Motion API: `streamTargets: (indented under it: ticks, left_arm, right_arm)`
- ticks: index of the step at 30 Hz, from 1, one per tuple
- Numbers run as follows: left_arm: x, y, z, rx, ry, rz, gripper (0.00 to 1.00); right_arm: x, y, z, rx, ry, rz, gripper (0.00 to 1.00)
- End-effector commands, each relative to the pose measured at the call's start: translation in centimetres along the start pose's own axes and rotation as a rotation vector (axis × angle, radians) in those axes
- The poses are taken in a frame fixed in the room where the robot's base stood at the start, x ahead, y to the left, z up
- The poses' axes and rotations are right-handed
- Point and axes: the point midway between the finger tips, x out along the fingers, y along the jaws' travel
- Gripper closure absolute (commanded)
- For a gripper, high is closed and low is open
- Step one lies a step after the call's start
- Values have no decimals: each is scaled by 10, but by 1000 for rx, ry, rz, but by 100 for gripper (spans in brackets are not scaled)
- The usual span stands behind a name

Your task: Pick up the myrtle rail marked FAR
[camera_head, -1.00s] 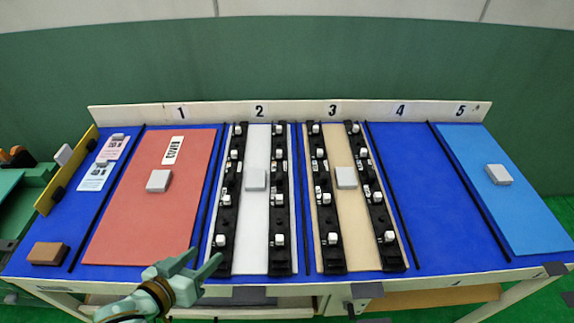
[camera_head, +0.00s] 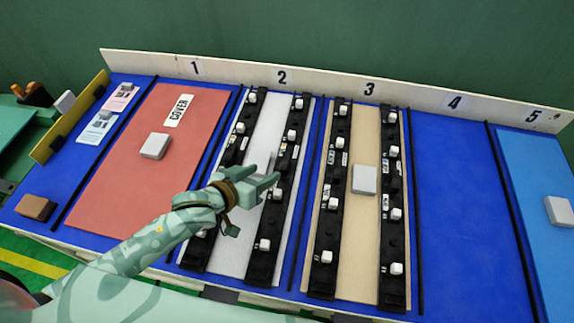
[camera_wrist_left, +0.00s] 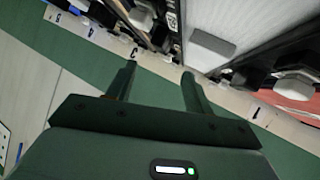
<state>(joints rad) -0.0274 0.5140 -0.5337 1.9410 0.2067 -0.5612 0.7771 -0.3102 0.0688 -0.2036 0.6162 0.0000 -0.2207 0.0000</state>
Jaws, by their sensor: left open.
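Two black rails with several white clips lie on a white board in bay 2: a left rail (camera_head: 237,142) and a right rail (camera_head: 274,222). Two similar rails lie on a tan board in bay 3: a left rail (camera_head: 331,225) and a right rail (camera_head: 395,232). Their small labels are too small to read, so I cannot tell which is marked FAR. My left gripper (camera_head: 270,172) is open and empty above the bay 2 board, its fingers pointing towards the right rail. The gripper also shows in the left wrist view (camera_wrist_left: 158,72). My right gripper is out of view.
Pale grey blocks sit on the red board (camera_head: 120,180) in bay 1, the bay 3 board (camera_head: 350,262) and the light blue board (camera_head: 525,170) in bay 5. A brown block (camera_head: 35,207) lies front left. Bay 4 (camera_head: 455,200) is bare blue. Thin black strips divide the bays.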

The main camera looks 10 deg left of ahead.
Motion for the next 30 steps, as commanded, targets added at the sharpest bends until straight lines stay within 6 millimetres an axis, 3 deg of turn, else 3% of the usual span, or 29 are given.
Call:
streamTargets:
  ticks: [3,8,16,26,30]
  left_arm:
    - [22,-1,2,-1,-1,0,48]
    - [34,0,1,0,0,0,48]
    - [75,-1,5,0,-1,0,48]
    - [83,0,2,0,0,0,48]
    - [83,0,2,1,0,0,87]
  right_arm:
    - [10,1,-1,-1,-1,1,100]
    - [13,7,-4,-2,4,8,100]
    - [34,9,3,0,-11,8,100]
    - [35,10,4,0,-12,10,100]
    - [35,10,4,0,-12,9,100]
